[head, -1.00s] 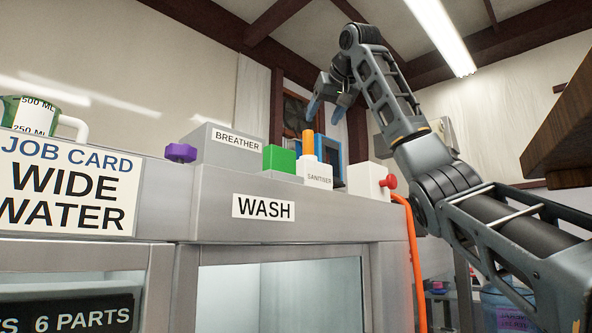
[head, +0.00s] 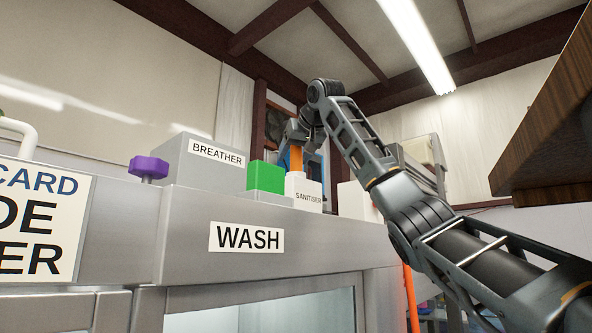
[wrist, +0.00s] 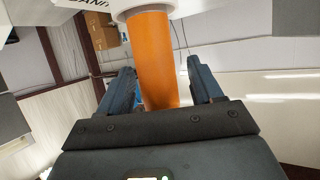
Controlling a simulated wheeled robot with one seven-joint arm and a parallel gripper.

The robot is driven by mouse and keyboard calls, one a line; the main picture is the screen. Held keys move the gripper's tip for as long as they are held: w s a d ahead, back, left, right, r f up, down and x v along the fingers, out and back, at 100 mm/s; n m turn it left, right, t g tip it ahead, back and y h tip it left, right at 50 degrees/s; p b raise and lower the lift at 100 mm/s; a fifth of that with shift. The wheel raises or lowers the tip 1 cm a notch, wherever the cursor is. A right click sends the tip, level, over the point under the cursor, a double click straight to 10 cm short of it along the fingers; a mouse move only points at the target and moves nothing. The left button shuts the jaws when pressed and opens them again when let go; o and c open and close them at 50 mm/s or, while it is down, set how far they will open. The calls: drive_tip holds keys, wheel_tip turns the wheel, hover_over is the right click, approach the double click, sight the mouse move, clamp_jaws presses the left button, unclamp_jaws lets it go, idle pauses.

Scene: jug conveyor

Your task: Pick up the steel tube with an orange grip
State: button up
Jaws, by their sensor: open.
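The steel tube with an orange grip (wrist: 152,60) stands upright in the white holder labelled SANITISER (head: 304,194). Only its orange part shows clearly; no bare steel is visible. In the wrist view the orange grip lies between the two blue fingers of my gripper (wrist: 162,85), with a gap on each side. The fingers are open and not closed on it. In the head view my gripper (head: 300,138) is over the top of the orange grip (head: 295,159) and partly hides it.
A green block (head: 266,177), a grey BREATHER box (head: 215,165) and a purple knob (head: 148,168) stand left of the holder on the metal WASH cabinet (head: 190,240). A dark wooden edge (head: 540,130) juts in at the right. An orange hose (head: 411,300) hangs below.

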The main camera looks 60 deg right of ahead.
drive_tip(key=shift+w+d+f, duration=0.15)
drive_tip(key=shift+w, duration=0.05)
drive_tip(key=shift+c, duration=0.3)
clamp_jaws()
